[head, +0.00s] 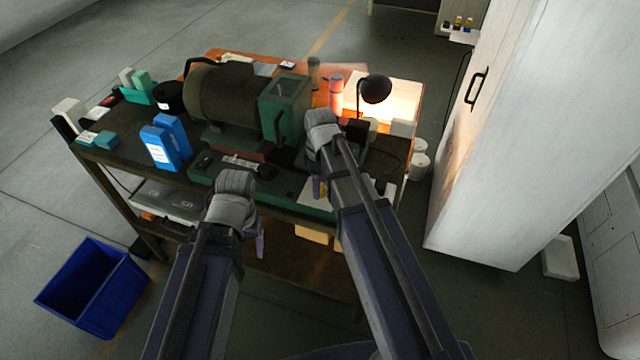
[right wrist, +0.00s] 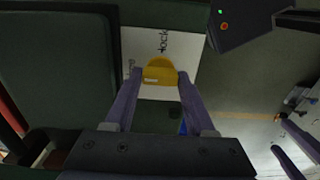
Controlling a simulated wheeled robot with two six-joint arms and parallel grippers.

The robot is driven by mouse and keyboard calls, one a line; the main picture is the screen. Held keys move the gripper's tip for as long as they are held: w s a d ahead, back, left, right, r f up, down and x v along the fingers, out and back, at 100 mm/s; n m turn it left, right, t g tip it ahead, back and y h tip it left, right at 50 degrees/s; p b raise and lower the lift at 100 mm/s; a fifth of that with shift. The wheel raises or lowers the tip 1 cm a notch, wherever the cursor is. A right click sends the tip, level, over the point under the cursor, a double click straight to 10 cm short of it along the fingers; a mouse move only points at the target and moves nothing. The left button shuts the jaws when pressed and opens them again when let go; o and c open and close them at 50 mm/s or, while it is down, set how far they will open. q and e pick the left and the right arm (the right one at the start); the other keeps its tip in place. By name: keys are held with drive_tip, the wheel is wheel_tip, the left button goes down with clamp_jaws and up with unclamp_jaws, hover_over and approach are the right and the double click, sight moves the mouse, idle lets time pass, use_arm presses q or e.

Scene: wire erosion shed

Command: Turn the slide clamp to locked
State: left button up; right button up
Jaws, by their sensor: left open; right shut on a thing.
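The slide clamp shows in the right wrist view as a rounded yellow handle (right wrist: 160,70) with a pale mark. It stands in front of a white plate (right wrist: 187,45) with partly readable dark lettering like "lock". My right gripper (right wrist: 158,82) has its two purple fingers on either side of the handle, shut on it. In the head view my right gripper (head: 318,187) is at the front of the green machine (head: 284,105), its wrist hiding part of it. My left gripper (head: 260,240) is open and empty, low in front of the bench. The clamp's exact angle is hard to tell.
The bench (head: 125,180) carries blue bottles (head: 160,148), a black lamp (head: 374,89) and small boxes. A blue bin (head: 93,287) stands on the floor at left. A tall white cabinet (head: 510,140) stands at right. The floor at lower left is partly clear.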

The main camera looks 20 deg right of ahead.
clamp_jaws()
drive_tip(key=shift+m, duration=0.3)
drive_tip(key=m, duration=0.3)
drive_tip(key=shift+m, duration=0.3)
drive_tip(key=m, duration=0.4)
drive_tip(key=shift+m, duration=0.3)
drive_tip(key=m, duration=0.4)
drive_tip(key=shift+m, duration=2.5)
